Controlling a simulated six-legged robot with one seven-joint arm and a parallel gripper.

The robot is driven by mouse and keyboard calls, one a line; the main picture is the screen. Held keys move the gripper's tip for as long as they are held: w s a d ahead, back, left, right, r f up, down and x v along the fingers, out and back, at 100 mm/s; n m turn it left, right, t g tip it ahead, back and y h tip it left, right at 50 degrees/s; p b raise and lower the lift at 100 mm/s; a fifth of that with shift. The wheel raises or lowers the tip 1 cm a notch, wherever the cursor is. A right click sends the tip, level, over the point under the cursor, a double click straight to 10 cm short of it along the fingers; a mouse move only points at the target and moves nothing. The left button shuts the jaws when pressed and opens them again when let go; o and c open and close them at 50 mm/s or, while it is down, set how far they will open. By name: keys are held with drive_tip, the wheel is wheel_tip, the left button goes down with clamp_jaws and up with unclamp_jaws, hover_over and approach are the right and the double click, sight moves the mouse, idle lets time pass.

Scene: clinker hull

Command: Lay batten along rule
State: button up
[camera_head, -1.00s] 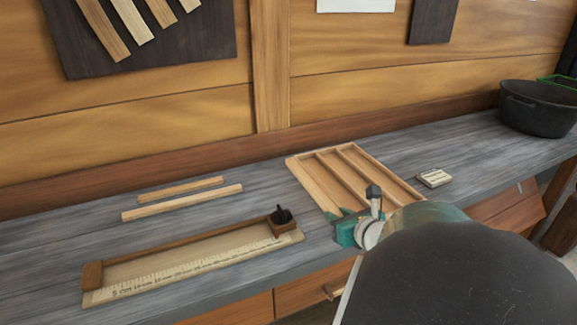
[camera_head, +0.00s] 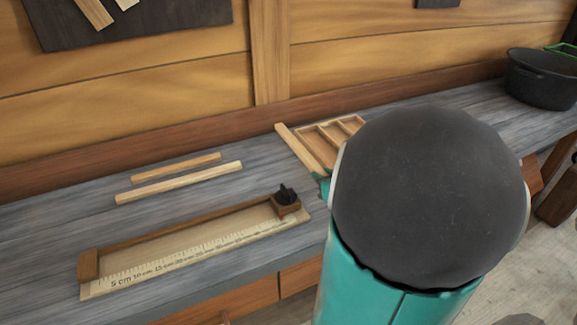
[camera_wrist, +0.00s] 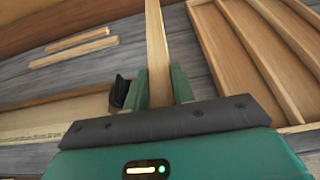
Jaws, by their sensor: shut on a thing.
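My gripper (camera_wrist: 162,88) is shut on a pale wooden batten (camera_wrist: 157,45), which points away from the jaws in the wrist view. In the head view this batten (camera_head: 298,147) shows at the tray's left side, its near end hidden by my arm. Only a sliver of the green gripper (camera_head: 324,188) shows there. The rule (camera_head: 190,257), a pale board with centimetre marks, lies left of the gripper on the bench. It has a brown back strip, a left end block (camera_head: 88,266) and a dark-knobbed block (camera_head: 286,203) at its right end. No batten lies on the rule.
Two loose battens (camera_head: 180,183) lie behind the rule. A divided wooden tray (camera_wrist: 245,60) is right of the held batten, partly hidden by my arm in the head view. A black tub (camera_head: 541,80) stands far right. The back wall bounds the bench.

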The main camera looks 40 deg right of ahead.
hover_over(312, 190)
wheel_tip(312, 190, down, 7)
drive_tip(key=shift+s+f, duration=0.1)
drive_tip(key=shift+w+f, duration=0.15)
drive_tip(key=shift+f, duration=0.7)
drive_tip(key=shift+w+f, duration=0.1)
drive_tip(key=shift+f, duration=0.85)
drive_tip(key=o, duration=1)
